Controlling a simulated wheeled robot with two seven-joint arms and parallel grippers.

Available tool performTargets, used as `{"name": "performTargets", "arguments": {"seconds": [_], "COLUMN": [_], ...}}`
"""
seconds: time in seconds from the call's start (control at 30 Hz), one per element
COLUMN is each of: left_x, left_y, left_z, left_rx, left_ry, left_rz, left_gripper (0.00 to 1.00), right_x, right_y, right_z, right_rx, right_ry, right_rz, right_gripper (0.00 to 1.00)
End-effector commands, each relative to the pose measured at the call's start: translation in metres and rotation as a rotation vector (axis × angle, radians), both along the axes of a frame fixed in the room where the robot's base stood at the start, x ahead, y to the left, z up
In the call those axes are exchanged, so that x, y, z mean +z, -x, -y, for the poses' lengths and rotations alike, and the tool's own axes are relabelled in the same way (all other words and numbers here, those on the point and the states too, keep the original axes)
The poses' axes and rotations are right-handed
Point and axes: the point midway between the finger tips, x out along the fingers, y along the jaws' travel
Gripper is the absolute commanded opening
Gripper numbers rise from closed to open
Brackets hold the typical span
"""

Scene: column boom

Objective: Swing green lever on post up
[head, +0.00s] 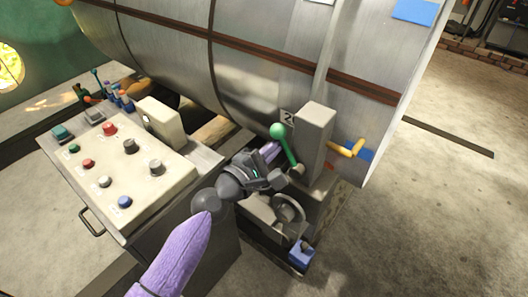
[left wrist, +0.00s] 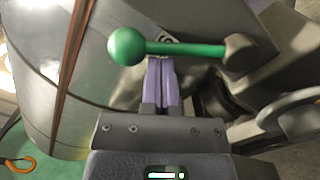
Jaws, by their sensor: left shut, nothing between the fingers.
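The green lever (head: 287,148) has a round ball knob and sits on the side of a grey post (head: 315,135). In the head view its knob is up and to the left of its dark hub. In the left wrist view the lever (left wrist: 185,48) lies across the picture, knob at left, hub at right. My left gripper (head: 271,151) has its purple fingers shut and empty. The fingertips (left wrist: 161,62) are right by the middle of the lever's bar; I cannot tell whether they touch it. My right gripper is not in view.
A plate marked 2 (head: 288,118) is beside the knob. A yellow handle (head: 346,148) sticks out right of the post. A grey handwheel (head: 289,209) is below. A control panel (head: 138,186) with several knobs stands left, and a large metal drum (head: 250,60) rises behind.

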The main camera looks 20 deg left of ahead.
Motion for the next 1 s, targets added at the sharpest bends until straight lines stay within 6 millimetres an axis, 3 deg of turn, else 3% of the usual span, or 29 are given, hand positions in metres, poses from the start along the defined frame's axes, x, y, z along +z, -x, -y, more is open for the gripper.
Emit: {"name": "performTargets", "arguments": {"seconds": [0.5,1.0], "left_x": [0.018,0.020], "left_y": [0.008,0.012], "left_z": [0.023,0.032], "left_rx": [0.000,0.001], "left_ry": [-0.382,-0.515], "left_rz": [0.139,0.187], "left_gripper": [0.00,0.00], "right_x": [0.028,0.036], "right_y": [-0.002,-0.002], "right_z": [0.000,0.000], "right_rx": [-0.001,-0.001], "right_ry": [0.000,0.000], "right_rz": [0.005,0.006], "right_gripper": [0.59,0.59]}}
